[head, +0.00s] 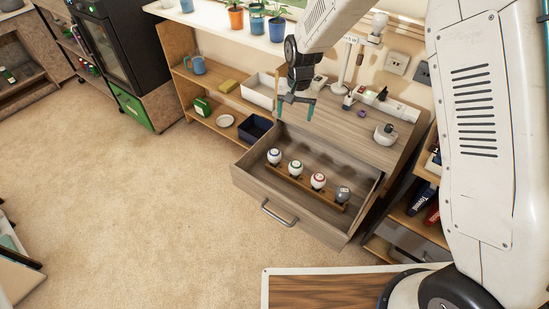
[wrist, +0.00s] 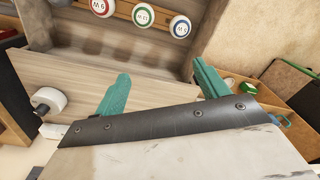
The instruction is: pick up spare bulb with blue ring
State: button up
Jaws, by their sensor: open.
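The bulb with the blue ring (head: 274,156) is white and stands at the left end of a wooden rack (head: 308,188) inside the open drawer. It also shows at the top of the wrist view (wrist: 180,26), right of the green-ringed bulb (wrist: 143,14) and red-ringed bulb (wrist: 102,6). My gripper (head: 296,106) has teal fingers, spread apart with nothing between them. It hangs above the back of the drawer, apart from the bulbs. Both fingers show in the wrist view (wrist: 162,74), over the wooden top.
A grey bulb (head: 343,194) sits at the rack's right end. The drawer (head: 285,215) is pulled out from the wooden cabinet (head: 350,130). A lamp, power strip and small items stand on top. Shelves with a dark bin (head: 255,128) are at left. Carpet is clear at front left.

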aim_at(274, 151)
jog(key=a+f, duration=0.2)
jog(key=f, duration=0.4)
jog(key=w+a+f, duration=0.1)
jog(key=a+f, duration=0.1)
jog(key=f, duration=0.4)
jog(key=a+f, duration=0.2)
jog(key=f, duration=0.4)
jog(key=shift+w+a+f, duration=0.1)
jog(key=shift+w+f, duration=0.05)
jog(key=shift+f, duration=0.15)
notch_tip(274, 151, down, 6)
jog(key=shift+r, duration=0.25)
jog(key=c, duration=1)
